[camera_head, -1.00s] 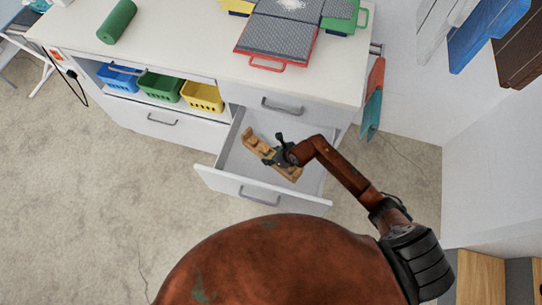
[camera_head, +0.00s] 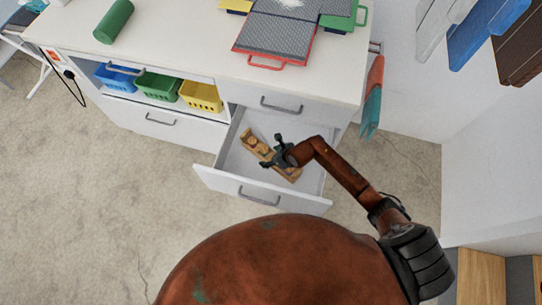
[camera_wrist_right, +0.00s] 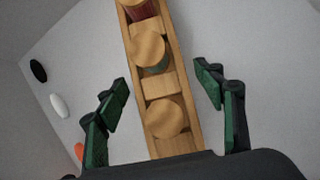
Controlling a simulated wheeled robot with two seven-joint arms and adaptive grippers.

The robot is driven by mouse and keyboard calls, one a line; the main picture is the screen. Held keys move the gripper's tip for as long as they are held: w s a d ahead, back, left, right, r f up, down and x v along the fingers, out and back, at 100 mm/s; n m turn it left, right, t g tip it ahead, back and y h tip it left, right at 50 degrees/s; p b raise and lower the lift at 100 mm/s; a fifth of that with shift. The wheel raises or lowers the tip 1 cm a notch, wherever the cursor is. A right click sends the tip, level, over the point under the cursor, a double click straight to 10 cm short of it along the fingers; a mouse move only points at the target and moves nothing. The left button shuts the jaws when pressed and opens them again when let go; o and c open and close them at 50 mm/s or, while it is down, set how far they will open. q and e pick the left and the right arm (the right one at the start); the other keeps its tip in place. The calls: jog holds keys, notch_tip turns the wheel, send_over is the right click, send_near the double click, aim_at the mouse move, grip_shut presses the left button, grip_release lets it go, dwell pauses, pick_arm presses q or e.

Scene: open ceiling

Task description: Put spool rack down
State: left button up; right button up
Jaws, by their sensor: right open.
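The spool rack (camera_head: 254,143) is a long wooden holder lying in the open drawer (camera_head: 229,160). In the right wrist view the rack (camera_wrist_right: 160,85) holds several round wooden-topped spools in a row. My right gripper (camera_head: 270,152) is over the rack inside the drawer. In the right wrist view its green-padded fingers (camera_wrist_right: 160,88) stand open, one on each side of the rack, with gaps between pads and rack. The gripper covers the middle of the rack in the head view. My left gripper is out of view.
Small black, white and orange oval pieces (camera_wrist_right: 57,106) lie left of the rack in the drawer. The white worktop (camera_head: 185,55) carries a green roll (camera_head: 114,21) and grey panels (camera_head: 275,40). Blue, green and yellow baskets (camera_head: 160,86) sit in the shelf left of the drawer.

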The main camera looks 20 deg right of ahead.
jog(key=p+v, duration=0.2)
jog(key=v, duration=0.5)
jog(key=shift+r+p, duration=0.35)
jog(key=shift+p, duration=0.05)
jog(key=p+v, duration=0.1)
jog(key=v, duration=0.2)
jog(key=shift+s+d+r, duration=0.15)
jog(key=shift+s+r, duration=0.05)
jog(key=shift+r, duration=0.05)
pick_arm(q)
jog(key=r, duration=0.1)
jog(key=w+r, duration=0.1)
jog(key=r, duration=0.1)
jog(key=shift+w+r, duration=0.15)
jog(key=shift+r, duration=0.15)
pick_arm(e)
jog(key=shift+s+d+r, duration=0.1)
jog(key=shift+s+r, duration=0.2)
jog(key=shift+r, duration=0.05)
